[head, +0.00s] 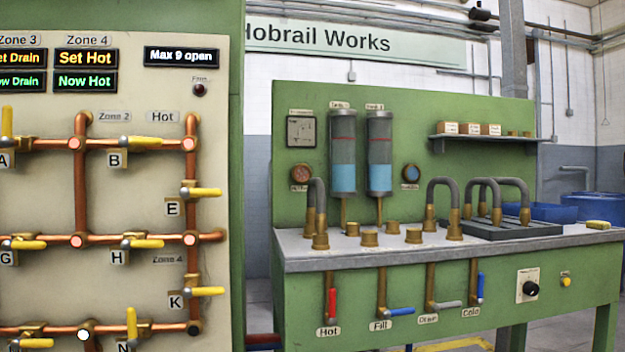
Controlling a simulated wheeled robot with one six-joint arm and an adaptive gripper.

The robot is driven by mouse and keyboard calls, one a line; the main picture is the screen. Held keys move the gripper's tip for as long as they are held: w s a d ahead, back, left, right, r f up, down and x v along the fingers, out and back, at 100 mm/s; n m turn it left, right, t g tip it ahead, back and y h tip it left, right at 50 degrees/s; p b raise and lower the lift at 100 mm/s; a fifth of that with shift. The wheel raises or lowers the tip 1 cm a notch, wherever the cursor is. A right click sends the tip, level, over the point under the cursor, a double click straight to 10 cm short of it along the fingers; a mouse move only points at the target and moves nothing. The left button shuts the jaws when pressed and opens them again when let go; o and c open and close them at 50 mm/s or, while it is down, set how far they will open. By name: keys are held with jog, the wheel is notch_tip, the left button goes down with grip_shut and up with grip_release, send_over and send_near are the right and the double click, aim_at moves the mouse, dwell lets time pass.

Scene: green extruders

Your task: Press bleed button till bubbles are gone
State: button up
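No button label reads clearly as bleed. A small yellow button (566,282) sits on the front panel of the green bench, at the right, under a tiny unreadable label. Two clear cylinders stand on the back panel, a left one (343,150) and a right one (380,150). Each holds blue liquid in its lower part and has a red line higher up. I cannot make out bubbles in them. My gripper is not in view.
The grey bench top (300,255) carries brass ports, bent grey hoses and a dark rack (500,228). A black knob (530,289) is left of the yellow button. Coloured valve handles hang below the bench. A pipe panel (140,210) fills the left.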

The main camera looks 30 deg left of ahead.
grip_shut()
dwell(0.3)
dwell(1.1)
